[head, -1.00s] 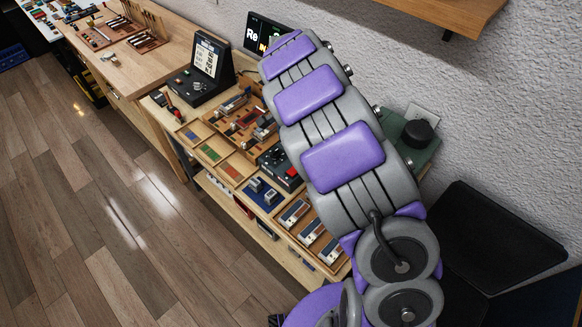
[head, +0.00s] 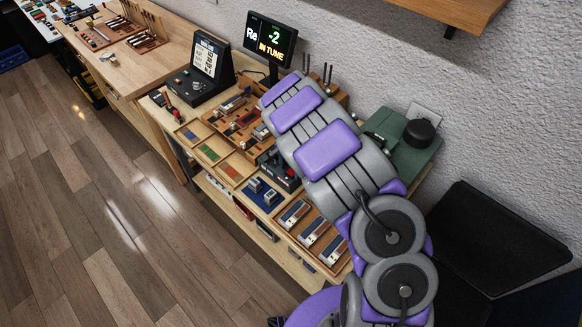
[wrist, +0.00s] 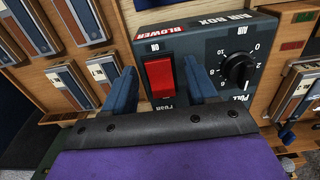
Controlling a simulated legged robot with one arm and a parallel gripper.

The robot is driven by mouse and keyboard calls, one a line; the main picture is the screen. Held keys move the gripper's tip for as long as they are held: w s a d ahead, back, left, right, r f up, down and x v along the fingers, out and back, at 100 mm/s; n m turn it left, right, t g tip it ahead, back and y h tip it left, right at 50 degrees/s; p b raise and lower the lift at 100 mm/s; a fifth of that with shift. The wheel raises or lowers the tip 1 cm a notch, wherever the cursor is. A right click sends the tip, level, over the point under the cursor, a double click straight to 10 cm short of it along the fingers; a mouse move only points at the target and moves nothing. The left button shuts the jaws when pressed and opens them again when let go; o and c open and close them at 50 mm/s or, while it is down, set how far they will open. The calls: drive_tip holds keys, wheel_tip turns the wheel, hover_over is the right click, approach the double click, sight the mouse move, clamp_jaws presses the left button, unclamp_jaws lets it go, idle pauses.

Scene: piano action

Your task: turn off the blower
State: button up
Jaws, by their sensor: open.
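The air box (wrist: 215,55) is a dark grey box with a red BLOWER label, a red rocker switch (wrist: 160,77) marked ON and PUSH, and a round black AIR dial (wrist: 238,70). In the wrist view, my gripper (wrist: 162,88) is open and empty. Its two blue fingers appear on the left and right of the red switch; I cannot tell whether they touch the box. In the head view, the air box (head: 284,172) is partly visible on the bench beside my arm. My gripper cannot be made out clearly there.
Trays with wooden parts surround the box on the bench (head: 230,275). A monitor (head: 270,38) reads "-2 IN TUNE" behind it, beside a black console (head: 205,70). A green box (head: 405,150) with a black knob stands by the wall. Wooden floor lies open at left.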

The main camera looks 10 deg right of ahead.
drive_tip(key=c, duration=1.1)
drive_tip(key=shift+o, duration=0.2)
drive_tip(key=shift+w+d+r+g+y+p, duration=0.1)
drive_tip(key=shift+w+d+g+y+p, duration=0.1)
drive_tip(key=shift+g+y+p, duration=0.35)
drive_tip(key=shift+w+d+r+g+y+p, duration=0.15)
drive_tip(key=shift+g+y+p, duration=0.25)
drive_tip(key=shift+y, duration=0.25)
drive_tip(key=shift+f, duration=0.1)
drive_tip(key=o, duration=1.1)
drive_tip(key=shift+c, duration=0.2)
drive_tip(key=shift+s, duration=0.1)
drive_tip(key=p+v, duration=0.1)
drive_tip(key=v, duration=1.6)
